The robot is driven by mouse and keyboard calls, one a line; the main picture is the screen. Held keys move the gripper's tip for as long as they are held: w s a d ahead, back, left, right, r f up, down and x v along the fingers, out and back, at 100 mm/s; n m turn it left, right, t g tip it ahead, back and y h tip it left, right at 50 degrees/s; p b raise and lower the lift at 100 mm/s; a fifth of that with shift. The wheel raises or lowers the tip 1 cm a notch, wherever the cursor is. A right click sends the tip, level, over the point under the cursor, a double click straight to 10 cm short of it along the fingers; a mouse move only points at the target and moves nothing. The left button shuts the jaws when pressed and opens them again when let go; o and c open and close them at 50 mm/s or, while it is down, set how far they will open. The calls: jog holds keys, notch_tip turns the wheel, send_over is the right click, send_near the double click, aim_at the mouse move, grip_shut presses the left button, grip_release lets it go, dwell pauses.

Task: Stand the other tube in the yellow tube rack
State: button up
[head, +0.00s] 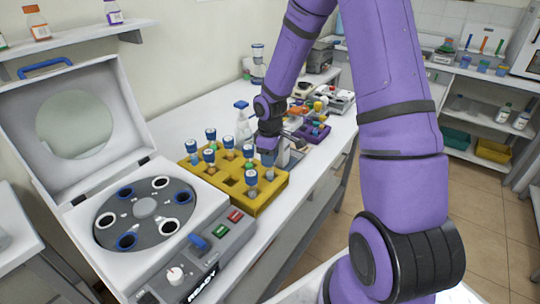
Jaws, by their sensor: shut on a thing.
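The yellow tube rack (266,204) stands on the bench to the right of the open centrifuge. Several blue-capped tubes stand upright in it, one of them (251,177) near its front right corner. Some of its holes are empty. My gripper (268,155) is at the rack's far right end, pointing down and shut on a tube. The held tube is small and mostly hidden by the gripper and arm, so I cannot tell whether its lower end is inside a hole.
The centrifuge (147,222) has its lid up, with blue and white ring openings in its rotor. A clear bottle (241,118) stands behind the rack. A purple rack (318,131) and other equipment lie farther along the bench. The floor aisle is at the right.

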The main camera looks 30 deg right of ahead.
jog(key=shift+f, duration=0.75)
dwell(0.8)
jog(key=o, duration=1)
notch_tip(320, 180, up, 10)
jog(key=shift+r, duration=0.4)
